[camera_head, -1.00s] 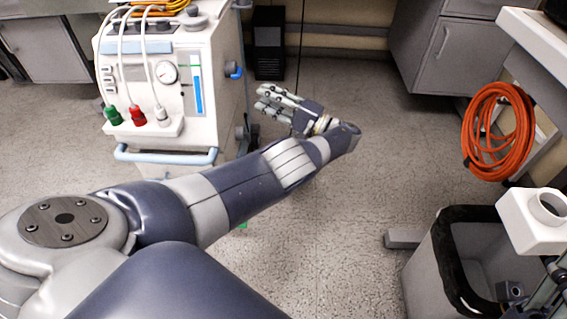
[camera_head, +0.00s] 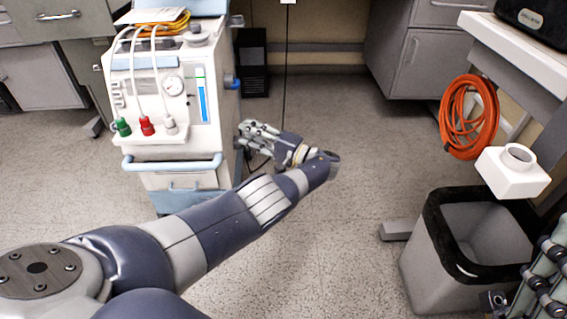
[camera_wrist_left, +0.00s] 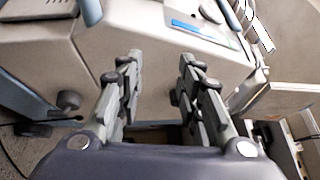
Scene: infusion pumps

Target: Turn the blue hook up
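The blue hook (camera_head: 232,84) sticks out from the right side of the white medical machine (camera_head: 160,95), in the upper part of the head view. Its exact tilt is too small to tell, and I cannot make it out for sure in the left wrist view. My left gripper (camera_head: 244,135) is below and slightly right of the hook in the head view, apart from it. In the left wrist view, the left gripper (camera_wrist_left: 161,62) has its fingers spread with nothing between them, facing the machine body. My right gripper (camera_head: 545,275) shows only partly at the lower right edge.
The machine has a light blue front handle (camera_head: 172,163) and green, red and white connectors. A grey bin (camera_head: 425,265) with a black liner stands at right, below a white holder (camera_head: 513,180) and a coiled orange hose (camera_head: 468,118). Open floor lies between machine and bin.

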